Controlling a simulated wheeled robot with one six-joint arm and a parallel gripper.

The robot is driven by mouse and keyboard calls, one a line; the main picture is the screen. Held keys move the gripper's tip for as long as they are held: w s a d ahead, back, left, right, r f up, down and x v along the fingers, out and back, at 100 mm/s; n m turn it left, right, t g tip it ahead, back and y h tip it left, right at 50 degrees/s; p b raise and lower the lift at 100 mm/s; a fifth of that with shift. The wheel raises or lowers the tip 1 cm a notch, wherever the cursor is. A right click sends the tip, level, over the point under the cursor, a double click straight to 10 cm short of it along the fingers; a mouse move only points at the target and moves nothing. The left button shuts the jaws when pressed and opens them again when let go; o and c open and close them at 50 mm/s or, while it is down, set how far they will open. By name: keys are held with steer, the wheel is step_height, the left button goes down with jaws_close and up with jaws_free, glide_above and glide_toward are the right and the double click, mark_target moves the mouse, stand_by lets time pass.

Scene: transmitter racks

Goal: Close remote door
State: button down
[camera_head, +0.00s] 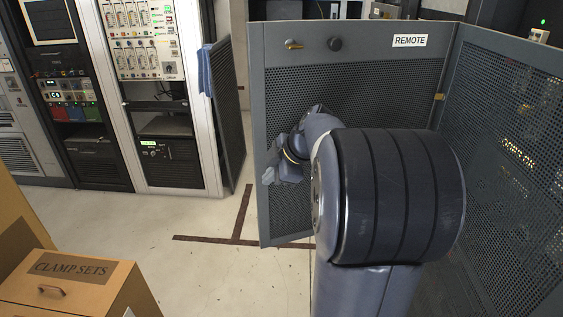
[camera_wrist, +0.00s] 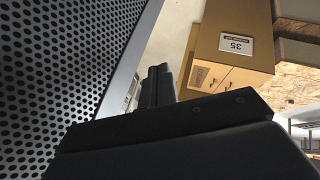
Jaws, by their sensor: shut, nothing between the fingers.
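The remote door (camera_head: 350,75) is a grey perforated panel with a white REMOTE label (camera_head: 409,40). It stands open, at an angle to the perforated cabinet side (camera_head: 505,130) on the right.
A cardboard box labelled CLAMP SETS (camera_head: 70,285) stands at the lower left. Equipment racks (camera_head: 150,100) line the back left, with another perforated panel (camera_head: 228,110) ajar beside them. The floor (camera_head: 200,220) between is clear, with dark tape marks. Boxes (camera_wrist: 235,45) show in the wrist view.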

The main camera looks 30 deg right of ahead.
mark_target(258, 176)
steer(key=shift+w+d+r+p, duration=0.1)
steer(key=shift+w+d+p, duration=0.2)
steer(key=shift+w, duration=0.6)
steer(key=shift+w+d+r+p, duration=0.15)
steer(key=shift+w+p, duration=0.1)
steer(key=shift+w, duration=0.6)
